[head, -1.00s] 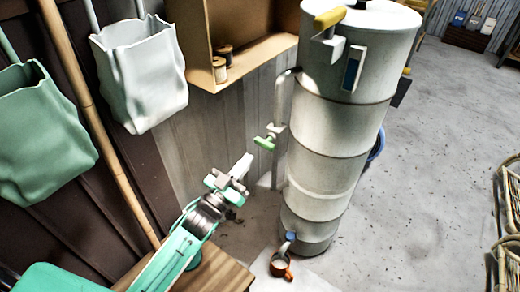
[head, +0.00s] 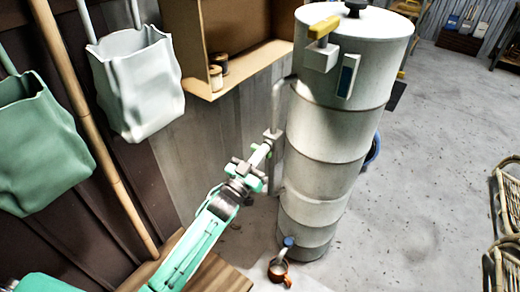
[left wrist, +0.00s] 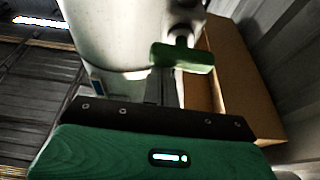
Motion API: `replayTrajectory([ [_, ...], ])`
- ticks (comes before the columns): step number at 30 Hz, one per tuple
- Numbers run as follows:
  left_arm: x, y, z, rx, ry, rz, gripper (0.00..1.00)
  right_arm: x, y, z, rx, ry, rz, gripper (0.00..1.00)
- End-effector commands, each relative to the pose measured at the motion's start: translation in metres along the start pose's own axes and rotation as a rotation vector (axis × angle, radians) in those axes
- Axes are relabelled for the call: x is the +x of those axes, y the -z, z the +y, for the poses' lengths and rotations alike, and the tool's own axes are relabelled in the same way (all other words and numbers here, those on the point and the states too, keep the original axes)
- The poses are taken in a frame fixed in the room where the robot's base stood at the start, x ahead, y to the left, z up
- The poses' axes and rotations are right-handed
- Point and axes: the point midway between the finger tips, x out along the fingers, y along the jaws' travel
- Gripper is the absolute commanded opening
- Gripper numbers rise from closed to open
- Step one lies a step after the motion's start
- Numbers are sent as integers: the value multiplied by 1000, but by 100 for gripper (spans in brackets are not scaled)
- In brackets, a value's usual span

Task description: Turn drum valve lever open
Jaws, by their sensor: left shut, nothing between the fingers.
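A tall white drum (head: 330,140) stands upright, with a pipe (head: 278,108) down its left side. A green valve lever (left wrist: 183,57) shows in the left wrist view as a crossbar on a short stem, just beyond my fingers. In the head view my left gripper (head: 263,153) is beside the pipe and mostly hides this lever. The gripper is shut with nothing in it; I cannot tell whether it touches the lever. A yellow handle (head: 324,27) is at the drum's top. A blue-topped tap (head: 288,242) is at its foot. My right gripper is out of view.
An orange mug (head: 278,271) stands under the tap. A wooden shelf box (head: 208,84) with spools is on the wall behind the gripper. White (head: 135,85) and green (head: 40,150) bags hang at left beside a bamboo pole (head: 90,130).

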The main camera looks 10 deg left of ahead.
Motion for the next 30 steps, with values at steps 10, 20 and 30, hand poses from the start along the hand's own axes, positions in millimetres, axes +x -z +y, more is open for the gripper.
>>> replayTrajectory([
  [10, -1, -2, 0, 0, 0, 0, 0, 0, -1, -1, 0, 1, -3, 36],
  [20, -1, -3, 1, 49, -18, -1, 0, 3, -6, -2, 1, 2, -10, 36],
  [30, -1, -4, 2, 99, -35, -1, 0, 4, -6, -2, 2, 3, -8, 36],
])
